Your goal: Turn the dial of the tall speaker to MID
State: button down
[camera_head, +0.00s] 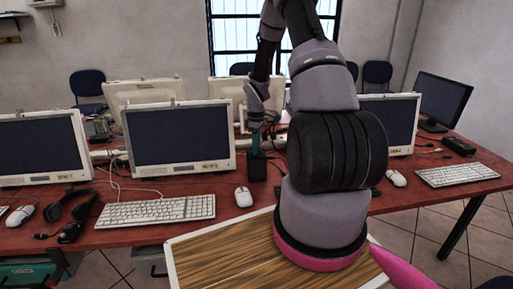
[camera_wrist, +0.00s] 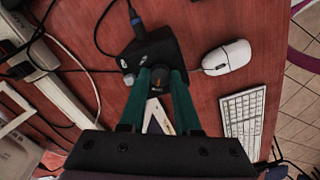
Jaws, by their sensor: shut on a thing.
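The tall speaker is a small black box (camera_wrist: 158,48) on the red table. It also shows in the head view (camera_head: 257,168), below my gripper (camera_head: 255,145). In the wrist view, the green fingers of my gripper (camera_wrist: 161,76) are shut on a dark round dial (camera_wrist: 160,79) at the speaker's near side. A small orange mark shows on the dial. The fingers hide its sides, and I cannot read the setting or the MID label. A blue-ended cable (camera_wrist: 134,19) runs into the speaker.
A white mouse (camera_wrist: 227,57) and a keyboard (camera_wrist: 243,115) lie right of the speaker in the wrist view. A white power strip (camera_wrist: 60,85) and loose cables lie left. Monitors (camera_head: 180,135) stand along the table (camera_head: 265,203), with a headset (camera_head: 70,210) at left.

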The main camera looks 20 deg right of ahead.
jog(key=m, duration=0.5)
jog(key=shift+m, duration=0.4)
jog(key=m, duration=0.4)
jog(key=shift+m, duration=0.7)
jog(key=c, duration=0.9)
grip_release()
jog(key=shift+r, duration=0.15)
notch_tip(320, 180, up, 11)
jog(key=shift+f, duration=0.2)
